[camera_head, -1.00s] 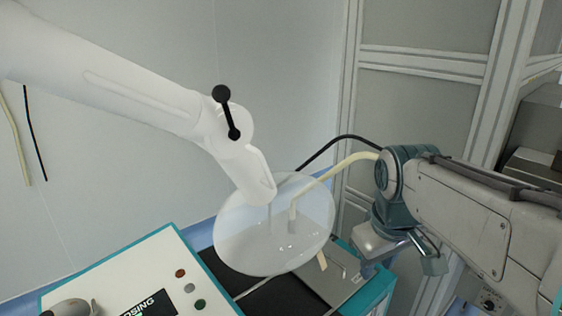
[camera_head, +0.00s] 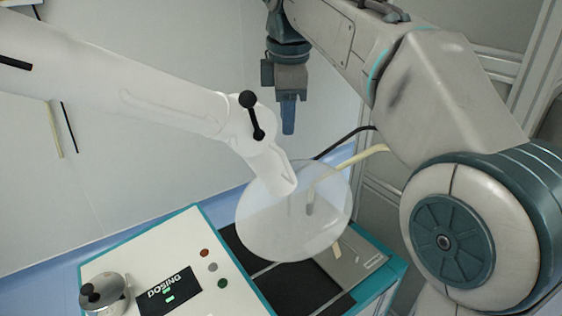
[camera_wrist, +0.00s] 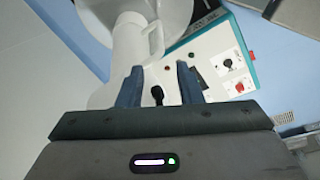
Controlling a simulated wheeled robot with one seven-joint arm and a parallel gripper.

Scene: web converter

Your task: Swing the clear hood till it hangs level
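The clear hood (camera_head: 295,222) is a see-through round dish at the lower end of a white jointed duct arm. It looks tilted in the head view, hanging above the dark machine bed. A black handle with ball ends (camera_head: 252,116) sits on the duct's joint. My gripper (camera_head: 288,128) points down behind and to the right of that handle. In the wrist view my gripper (camera_wrist: 158,76) is open, its two blue-grey fingers apart. A black knob (camera_wrist: 157,92) shows in the gap between them; I cannot tell its depth. The white duct (camera_wrist: 128,45) rises beyond the fingers.
A teal-edged control panel (camera_head: 228,290) with a display, buttons and a metal knob (camera_head: 104,294) stands below left. A black hose (camera_head: 345,138) and a cream tube (camera_head: 362,156) run behind the hood. Wall panels stand at the back.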

